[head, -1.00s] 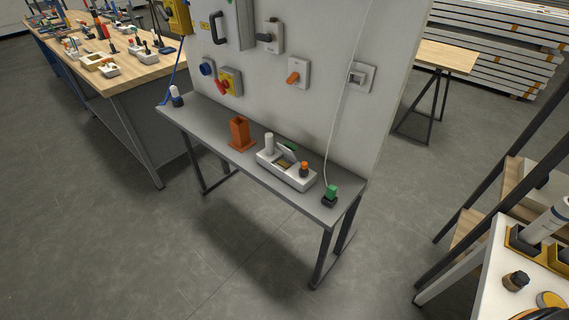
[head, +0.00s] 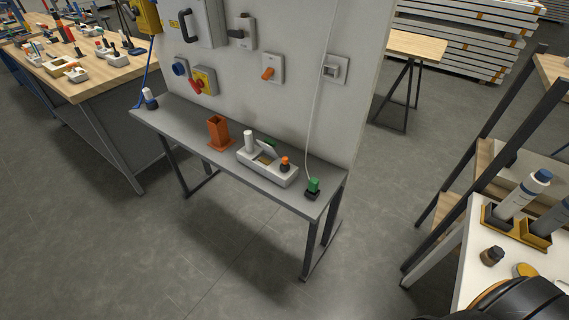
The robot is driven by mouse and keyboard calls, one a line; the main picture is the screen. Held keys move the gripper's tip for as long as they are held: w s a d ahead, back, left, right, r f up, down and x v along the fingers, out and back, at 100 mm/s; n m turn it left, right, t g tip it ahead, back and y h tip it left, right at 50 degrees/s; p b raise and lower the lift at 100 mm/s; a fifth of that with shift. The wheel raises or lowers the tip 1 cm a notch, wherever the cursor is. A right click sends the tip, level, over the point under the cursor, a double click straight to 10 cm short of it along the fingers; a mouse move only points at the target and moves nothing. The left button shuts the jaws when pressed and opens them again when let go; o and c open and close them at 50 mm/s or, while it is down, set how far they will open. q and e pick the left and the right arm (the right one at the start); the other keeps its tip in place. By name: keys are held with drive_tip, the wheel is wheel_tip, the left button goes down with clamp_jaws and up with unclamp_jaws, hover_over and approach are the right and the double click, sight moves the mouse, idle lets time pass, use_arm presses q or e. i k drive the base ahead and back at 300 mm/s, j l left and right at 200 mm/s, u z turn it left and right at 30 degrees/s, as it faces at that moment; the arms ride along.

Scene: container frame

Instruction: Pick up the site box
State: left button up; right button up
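A light grey box (head: 281,178), which looks like the site box, sits on the grey bench (head: 187,129) in front of the upright panel. It has open compartments. A white cylinder (head: 248,141) stands at its left end and a small orange-topped item (head: 285,164) at its right end. A raised flap and something green show at its back edge.
An orange holder (head: 219,133) stands left of the box and a green-topped item (head: 313,187) right of it. A white table (head: 463,263) with tubes is at the right, a wooden workbench (head: 101,78) at the left. The floor before the bench is clear.

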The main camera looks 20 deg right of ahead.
sight(268, 165)
drive_tip(key=i+j+z, duration=0.1)
drive_tip(key=z, duration=0.75)
drive_tip(key=i+j+z, duration=0.15)
drive_tip(key=j+z, duration=0.15)
drive_tip(key=j, duration=0.25)
drive_tip(key=i+j+z, duration=0.1)
drive_tip(key=j+z, duration=0.2)
drive_tip(key=j, duration=0.3)
drive_tip(key=j+z, duration=0.3)
drive_tip(key=j, duration=0.3)
drive_tip(key=i+j, duration=0.1)
drive_tip(key=j, duration=0.35)
